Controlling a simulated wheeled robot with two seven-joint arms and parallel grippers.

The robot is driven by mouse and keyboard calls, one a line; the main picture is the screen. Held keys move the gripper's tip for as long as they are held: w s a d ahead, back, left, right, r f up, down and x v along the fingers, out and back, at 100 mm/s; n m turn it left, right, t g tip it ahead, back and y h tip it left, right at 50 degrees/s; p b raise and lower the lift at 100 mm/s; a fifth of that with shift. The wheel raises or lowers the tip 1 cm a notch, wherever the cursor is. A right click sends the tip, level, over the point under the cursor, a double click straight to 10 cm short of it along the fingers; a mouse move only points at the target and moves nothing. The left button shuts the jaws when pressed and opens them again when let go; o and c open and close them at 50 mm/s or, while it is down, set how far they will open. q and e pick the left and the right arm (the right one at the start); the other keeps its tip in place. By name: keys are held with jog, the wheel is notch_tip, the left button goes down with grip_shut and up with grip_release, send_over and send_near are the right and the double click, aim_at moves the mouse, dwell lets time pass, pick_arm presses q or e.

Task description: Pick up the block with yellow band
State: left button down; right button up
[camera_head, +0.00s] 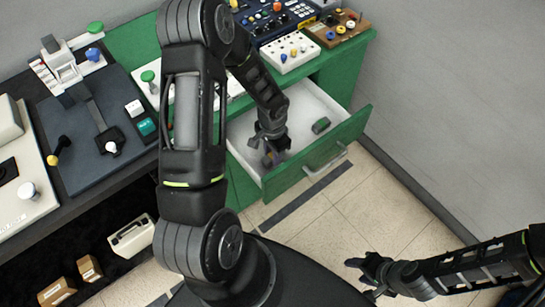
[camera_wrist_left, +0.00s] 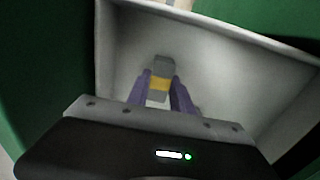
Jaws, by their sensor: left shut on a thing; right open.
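The block with yellow band (camera_wrist_left: 161,84) is grey with a yellow stripe around its middle. It shows in the left wrist view between the two purple fingers of my left gripper (camera_wrist_left: 162,94), which is shut on it. In the head view my left gripper (camera_head: 270,150) reaches down into the open drawer (camera_head: 337,132), and the block is mostly hidden there. I cannot tell whether the block touches the drawer floor. My right gripper (camera_head: 366,272) is open and empty at the lower right, away from the drawer.
The drawer's green front (camera_head: 318,155) has a metal handle. A green cabinet top behind carries control panels (camera_head: 288,52). A dark bench (camera_head: 95,120) with switches stands on the left.

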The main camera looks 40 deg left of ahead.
pick_arm(q)
jog(key=shift+r, duration=0.1)
dwell(0.3)
notch_tip(320, 180, up, 10)
dwell(0.5)
dwell(0.6)
